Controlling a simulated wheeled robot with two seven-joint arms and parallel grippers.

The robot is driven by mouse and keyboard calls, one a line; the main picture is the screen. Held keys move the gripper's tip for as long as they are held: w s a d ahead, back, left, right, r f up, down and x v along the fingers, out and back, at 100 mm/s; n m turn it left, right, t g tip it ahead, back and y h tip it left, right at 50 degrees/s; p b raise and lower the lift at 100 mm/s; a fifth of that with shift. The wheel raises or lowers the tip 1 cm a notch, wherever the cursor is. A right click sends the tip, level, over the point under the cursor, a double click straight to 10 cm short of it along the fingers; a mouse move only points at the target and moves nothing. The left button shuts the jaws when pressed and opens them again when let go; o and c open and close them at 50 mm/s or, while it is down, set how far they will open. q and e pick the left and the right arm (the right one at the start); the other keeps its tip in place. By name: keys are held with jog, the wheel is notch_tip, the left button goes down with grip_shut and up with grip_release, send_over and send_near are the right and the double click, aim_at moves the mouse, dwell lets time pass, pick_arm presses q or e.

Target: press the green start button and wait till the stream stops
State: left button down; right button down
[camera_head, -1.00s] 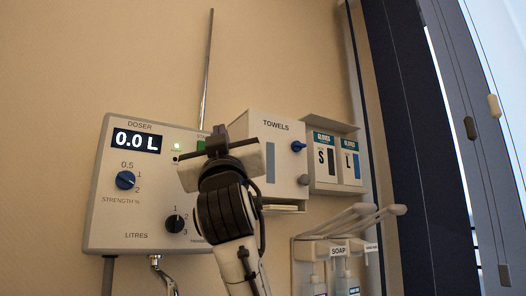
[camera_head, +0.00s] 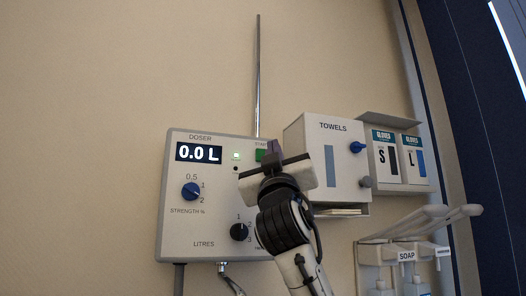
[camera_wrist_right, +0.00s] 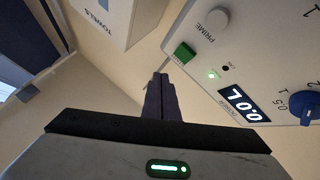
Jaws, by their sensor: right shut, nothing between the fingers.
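The white doser box (camera_head: 215,222) on the wall has a display (camera_head: 199,153) reading 0.0 L and a small lit green lamp (camera_head: 236,156). The green start button (camera_head: 261,155) is partly hidden behind my right gripper in the head view. My right gripper (camera_head: 276,148) is in front of the doser's right edge, its fingers pointing up. In the right wrist view the shut, empty fingers (camera_wrist_right: 160,78) end a little short of the green button (camera_wrist_right: 185,52), with a visible gap. No stream shows. My left gripper is not in view.
A blue strength knob (camera_head: 190,191) and a dark litres knob (camera_head: 239,232) are on the doser. A towel dispenser (camera_head: 313,141) sits close on the right, with glove boxes (camera_head: 402,160) and soap dispensers (camera_head: 390,252) beyond. A metal pipe (camera_head: 258,75) rises above.

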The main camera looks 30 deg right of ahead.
pick_arm(q)
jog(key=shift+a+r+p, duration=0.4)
jog(key=shift+p, duration=0.1)
pick_arm(e)
jog(key=w, duration=0.2)
jog(key=w+d, duration=0.1)
jog(key=shift+w, duration=0.35)
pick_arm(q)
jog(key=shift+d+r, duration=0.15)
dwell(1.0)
pick_arm(e)
jog(key=shift+w, duration=0.1)
jog(key=shift+w, duration=0.3)
